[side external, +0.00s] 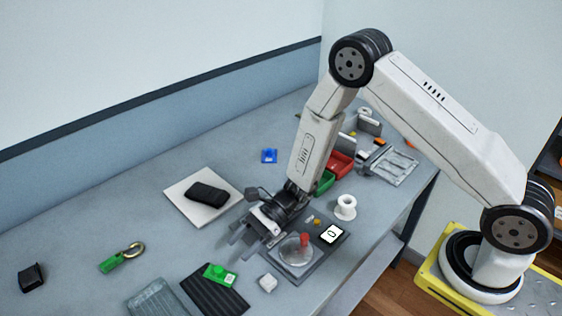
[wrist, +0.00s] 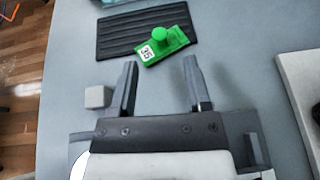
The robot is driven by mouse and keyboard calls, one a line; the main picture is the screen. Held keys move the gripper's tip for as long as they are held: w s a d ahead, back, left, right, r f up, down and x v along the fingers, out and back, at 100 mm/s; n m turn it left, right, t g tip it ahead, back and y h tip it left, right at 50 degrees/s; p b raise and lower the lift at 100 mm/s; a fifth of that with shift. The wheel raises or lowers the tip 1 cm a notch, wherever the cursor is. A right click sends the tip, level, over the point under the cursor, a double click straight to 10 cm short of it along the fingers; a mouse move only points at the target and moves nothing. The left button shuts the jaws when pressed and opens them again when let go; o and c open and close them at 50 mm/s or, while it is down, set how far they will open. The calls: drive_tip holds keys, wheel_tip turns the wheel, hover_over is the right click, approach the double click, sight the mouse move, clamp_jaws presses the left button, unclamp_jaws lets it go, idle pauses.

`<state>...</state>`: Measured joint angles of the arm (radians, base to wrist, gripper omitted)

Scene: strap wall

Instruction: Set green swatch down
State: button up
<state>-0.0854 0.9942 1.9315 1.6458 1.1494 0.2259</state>
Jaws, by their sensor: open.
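A green piece with a round knob and a white "35" label, which I take as the green swatch (wrist: 166,44), lies on a black ribbed mat (wrist: 118,36), over its edge nearer my gripper in the wrist view. In the side view the green piece (side external: 219,274) also rests on the mat (side external: 205,293). My gripper (wrist: 160,80) is open and empty, its two fingers pointing toward the green piece with a gap between. In the side view my gripper (side external: 247,235) hangs over the table, up and right of the green piece. Nothing hides the green piece.
A small white cube (side external: 267,283) stands right of the mat. A white board (side external: 186,212) carries a black block (side external: 207,193). A grey tray with a clear dish (side external: 297,251) sits below my wrist. A green tag with a brass ring (side external: 113,261) lies left on open table.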

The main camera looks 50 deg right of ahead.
drive_tip(key=shift+v, duration=2.2)
drive_tip(key=shift+s+d+r+n+g+h, duration=0.15)
drive_tip(key=shift+s+r+n+g+h, duration=0.15)
drive_tip(key=shift+s+n+g, duration=0.15)
drive_tip(key=s+d+r+n+h, duration=0.1)
drive_tip(key=s+n+h, duration=0.1)
drive_tip(key=s+d+r+n+g+h, duration=0.1)
drive_tip(key=s+d+n, duration=0.1)
drive_tip(key=n, duration=0.1)
drive_tip(key=s+d+r+n+g+h, duration=0.1)
drive_tip(key=s+d+n+h, duration=0.1)
drive_tip(key=s, duration=0.1)
drive_tip(key=shift+s+d+r+h, duration=0.1)
drive_tip(key=shift+d+r+h, duration=0.1)
drive_tip(key=shift+r+h, duration=0.1)
drive_tip(key=s+d+r+n+t+h, duration=0.2)
drive_tip(key=d+r+n+t+h, duration=0.2)
drive_tip(key=d+n, duration=0.5)
wheel_tip(320, 180, up, 2)
drive_tip(key=n+h, duration=0.2)
drive_tip(key=h, duration=0.1)
drive_tip(key=shift+s+d+r, duration=0.2)
drive_tip(key=shift+s+d, duration=0.2)
